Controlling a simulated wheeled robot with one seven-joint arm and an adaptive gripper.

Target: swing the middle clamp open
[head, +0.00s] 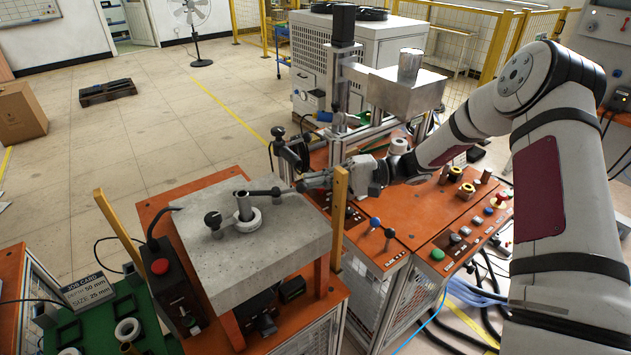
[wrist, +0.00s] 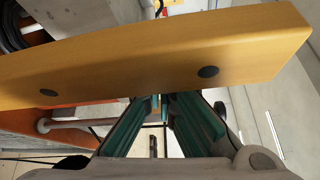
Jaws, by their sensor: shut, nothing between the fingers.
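A grey block (head: 285,245) on an orange stand carries a white ring (head: 248,222) with an upright metal post (head: 243,204) in it. A dark clamp arm with a black knob (head: 276,193) reaches from near the post toward the right. Another black knob (head: 213,220) stands to the left of the ring. I cannot tell for sure which is the middle clamp. My gripper (head: 302,184) is shut and empty at the block's back right edge, close to the right-hand knob; contact is unclear. In the wrist view my gripper (wrist: 160,103) has its green-padded fingers together, partly behind a yellow bar.
A yellow upright post (head: 340,215) stands by the block's right edge, in front of my gripper; the yellow bar (wrist: 150,55) crosses the wrist view. An orange control bench (head: 440,225) with knobs lies right. A red-button box (head: 165,275) stands left.

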